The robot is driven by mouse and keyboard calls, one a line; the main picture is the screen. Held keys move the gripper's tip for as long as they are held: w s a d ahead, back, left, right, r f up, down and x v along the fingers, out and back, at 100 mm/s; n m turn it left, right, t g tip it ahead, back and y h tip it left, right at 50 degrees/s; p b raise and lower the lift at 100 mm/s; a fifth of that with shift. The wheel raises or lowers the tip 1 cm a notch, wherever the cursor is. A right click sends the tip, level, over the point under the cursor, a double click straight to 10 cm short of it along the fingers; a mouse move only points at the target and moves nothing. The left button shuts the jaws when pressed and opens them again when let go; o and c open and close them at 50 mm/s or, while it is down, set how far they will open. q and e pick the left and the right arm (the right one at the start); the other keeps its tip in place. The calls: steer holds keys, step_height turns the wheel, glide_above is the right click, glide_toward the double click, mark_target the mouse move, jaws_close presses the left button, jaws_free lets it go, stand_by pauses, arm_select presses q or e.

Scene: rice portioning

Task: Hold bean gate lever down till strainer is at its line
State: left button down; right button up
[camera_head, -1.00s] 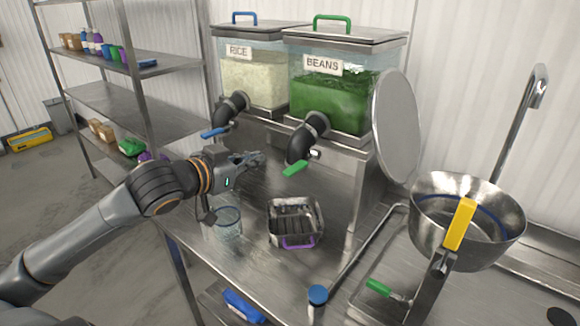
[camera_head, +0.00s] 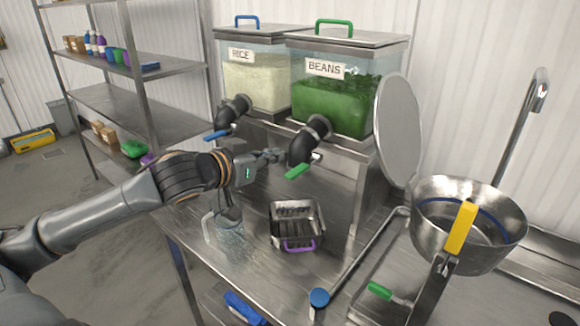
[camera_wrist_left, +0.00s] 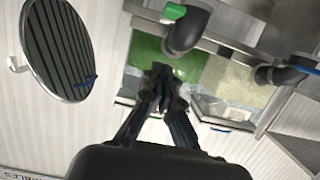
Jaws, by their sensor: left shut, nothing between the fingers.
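The bean dispenser (camera_head: 330,100) stands at the back of the steel table, with a black spout (camera_head: 308,140) and a green gate lever (camera_head: 298,171) at its mouth. My left gripper (camera_head: 282,155) is shut and empty, just left of the bean spout and a little above the green lever. In the left wrist view the shut fingers (camera_wrist_left: 162,72) point toward the bean bin, with the green lever (camera_wrist_left: 174,11) beyond them at the top. A steel strainer pan (camera_head: 297,218) with a purple handle sits on the table below the spout; it looks empty. My right gripper is not seen.
The rice dispenser (camera_head: 254,80) with a blue lever (camera_head: 216,135) stands left of the beans. A clear jug (camera_head: 226,235) stands below my left forearm.

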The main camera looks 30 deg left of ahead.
arm_select(q)
steer(key=w, duration=0.1)
steer(key=p, duration=0.4)
glide_above(290, 174)
steer(key=shift+w+f, duration=0.1)
steer(key=shift+f, duration=0.55)
step_height(290, 174, down, 4)
steer(key=shift+f, duration=0.15)
